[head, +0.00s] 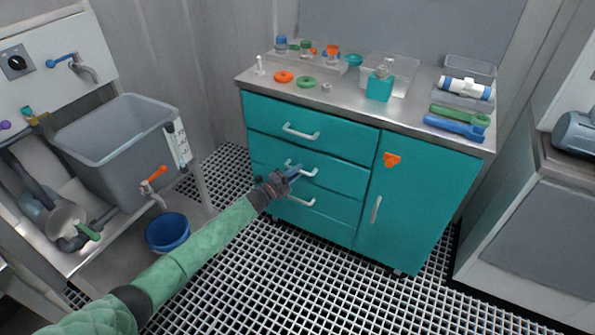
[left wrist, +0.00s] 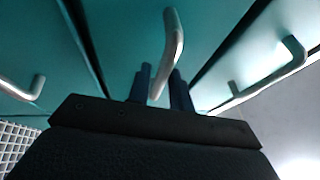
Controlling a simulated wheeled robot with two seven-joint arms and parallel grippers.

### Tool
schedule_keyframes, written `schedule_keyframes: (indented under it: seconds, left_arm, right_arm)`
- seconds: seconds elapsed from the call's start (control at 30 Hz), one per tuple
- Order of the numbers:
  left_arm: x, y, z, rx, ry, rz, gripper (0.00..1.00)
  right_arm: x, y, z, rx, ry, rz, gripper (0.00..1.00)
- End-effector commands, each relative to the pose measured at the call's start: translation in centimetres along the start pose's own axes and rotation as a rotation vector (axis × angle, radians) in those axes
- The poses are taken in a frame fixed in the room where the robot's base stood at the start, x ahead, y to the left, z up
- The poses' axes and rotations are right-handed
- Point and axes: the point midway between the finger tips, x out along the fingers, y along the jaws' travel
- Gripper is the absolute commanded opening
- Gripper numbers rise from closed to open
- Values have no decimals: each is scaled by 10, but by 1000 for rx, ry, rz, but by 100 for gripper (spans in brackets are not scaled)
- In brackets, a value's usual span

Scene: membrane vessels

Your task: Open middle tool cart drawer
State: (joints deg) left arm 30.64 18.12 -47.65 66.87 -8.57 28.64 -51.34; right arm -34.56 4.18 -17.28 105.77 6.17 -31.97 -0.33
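The teal tool cart (head: 330,150) stands in the middle of the head view, with stacked drawers on its left side. The middle drawer (head: 342,178) has a pale bar handle (left wrist: 172,45). My left gripper (head: 290,175) is at that handle. In the left wrist view its two dark blue fingers (left wrist: 160,90) stand close on either side of the bar, and it looks shut on it. The top drawer handle (head: 300,131) is above and the lower drawer handle (head: 300,201) is below, both free. I cannot tell whether the middle drawer stands slightly out. My right gripper is not in view.
Rings, containers and tools lie on the cart's top (head: 335,97). A cupboard door (head: 410,205) is to the right of the drawers. The grating floor (head: 300,275) before the cart is clear.

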Motion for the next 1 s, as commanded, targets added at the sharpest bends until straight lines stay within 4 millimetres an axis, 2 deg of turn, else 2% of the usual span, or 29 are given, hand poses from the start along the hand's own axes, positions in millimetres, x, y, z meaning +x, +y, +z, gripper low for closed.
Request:
schedule_keyframes:
  seconds: [0.1, 0.37, 0.4, 0.5, 0.83, 1.0]
  left_arm:
    - [7, -1, 0, 0, 0, -1, 21]
    - [8, -1, 0, 0, 0, -1, 21]
    - [8, -1, 0, 0, 0, -1, 19]
    - [8, 0, 0, 0, 0, -1, 0]
    - [4, -1, -1, 0, 0, 0, 0]
    - [-12, -5, -7, -1, -1, 1, 0]
  right_arm:
    - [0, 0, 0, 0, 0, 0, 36]
    - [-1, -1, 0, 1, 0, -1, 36]
    - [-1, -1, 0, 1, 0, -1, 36]
    - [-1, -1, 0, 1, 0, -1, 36]
    - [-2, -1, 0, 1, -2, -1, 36]
    - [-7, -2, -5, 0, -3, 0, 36]
